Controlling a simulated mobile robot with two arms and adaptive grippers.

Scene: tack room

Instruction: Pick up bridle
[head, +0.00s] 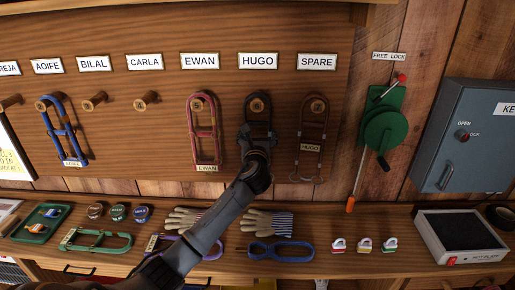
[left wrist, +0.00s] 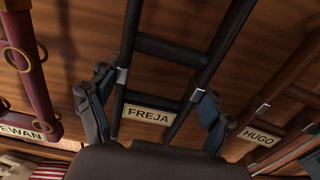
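A black bridle (head: 258,112) hangs from the peg under the HUGO label (head: 258,61). In the left wrist view this bridle (left wrist: 170,47) carries a tag reading FREJA (left wrist: 149,115). My left gripper (head: 257,150) is at its lower part and hides that part in the head view. In the left wrist view the fingers of my left gripper (left wrist: 160,98) are spread, one on each side of the bridle's straps. Whether they touch the straps is unclear. My right gripper is not in view.
A brown bridle (head: 312,125) tagged HUGO hangs close right under SPARE, and a red bridle (head: 204,130) tagged EWAN close left. A blue bridle (head: 63,130) hangs farther left. Below, the shelf (head: 345,262) holds gloves (head: 264,222) and loose tack. A green lever (head: 383,130) is at right.

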